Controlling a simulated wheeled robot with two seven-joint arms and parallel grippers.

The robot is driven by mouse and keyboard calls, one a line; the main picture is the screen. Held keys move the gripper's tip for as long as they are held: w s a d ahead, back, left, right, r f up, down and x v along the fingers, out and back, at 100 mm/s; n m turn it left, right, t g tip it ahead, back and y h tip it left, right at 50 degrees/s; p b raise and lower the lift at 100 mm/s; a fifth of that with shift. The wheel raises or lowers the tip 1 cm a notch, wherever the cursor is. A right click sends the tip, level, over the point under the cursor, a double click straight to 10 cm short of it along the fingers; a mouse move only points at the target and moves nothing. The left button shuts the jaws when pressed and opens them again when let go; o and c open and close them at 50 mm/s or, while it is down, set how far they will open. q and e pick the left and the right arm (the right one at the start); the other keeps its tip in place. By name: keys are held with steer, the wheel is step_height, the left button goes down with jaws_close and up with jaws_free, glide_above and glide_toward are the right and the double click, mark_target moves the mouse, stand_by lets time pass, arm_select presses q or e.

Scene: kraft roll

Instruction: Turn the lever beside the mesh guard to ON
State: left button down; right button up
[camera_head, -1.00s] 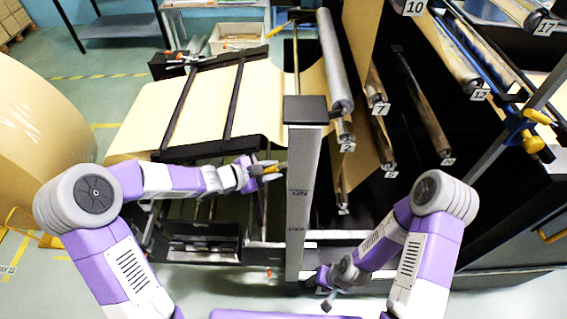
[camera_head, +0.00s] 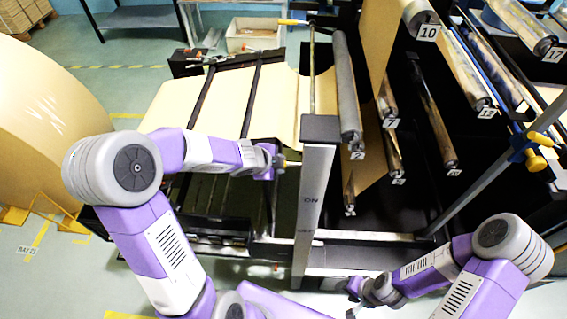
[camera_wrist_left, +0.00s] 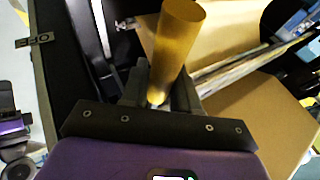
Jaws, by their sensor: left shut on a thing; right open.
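My left gripper (camera_head: 279,161) is shut on the lever's golden cylindrical handle (camera_wrist_left: 176,45), which sticks up from between the fingers in the left wrist view. In the head view the gripper is just left of the grey post (camera_head: 313,215) and hides most of the handle. The post carries an ON label (camera_head: 309,199). I cannot clearly make out the mesh guard in the dark machine frame. My right gripper (camera_head: 352,299) is open and empty, low at the right of the post.
A kraft sheet (camera_head: 225,105) lies over the machine's left side. Numbered rollers (camera_head: 347,95) fill the right. A large paper roll (camera_head: 45,125) stands at the left. A yellow-handled bar (camera_head: 292,22) is at the back. Floor shows at the lower left.

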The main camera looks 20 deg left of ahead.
arm_select(q)
steer(key=shift+w+r, duration=0.1)
steer(key=shift+r, duration=0.05)
stand_by(0.3)
steer(key=c, duration=0.9)
jaws_free()
arm_select(e)
steer(key=shift+r, duration=0.1)
